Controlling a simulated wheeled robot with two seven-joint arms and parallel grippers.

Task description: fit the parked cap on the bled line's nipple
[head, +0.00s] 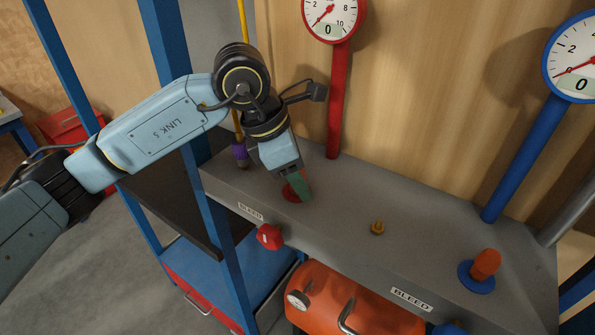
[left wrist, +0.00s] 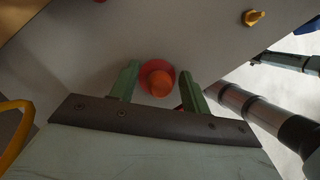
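My left gripper (head: 298,190) is open and low over the grey bench, at a red disc (head: 289,192). In the left wrist view its two green fingers (left wrist: 160,90) stand either side of an orange cap (left wrist: 160,83) on that disc, with a gap on both sides. In the head view the gripper hides this cap. A second orange cap (head: 486,264) sits on a blue disc (head: 476,279) at the bench's right. A small bare brass nipple (head: 377,228) stands between the two discs; it also shows in the left wrist view (left wrist: 254,17). My right gripper is not in view.
A red post with a gauge (head: 332,14) and a blue post with a gauge (head: 575,62) rise behind; both displays read 0. A red knob (head: 269,237) is on the bench front by a BLEED label. An orange tank (head: 350,305) lies below. A blue upright (head: 213,215) stands at left.

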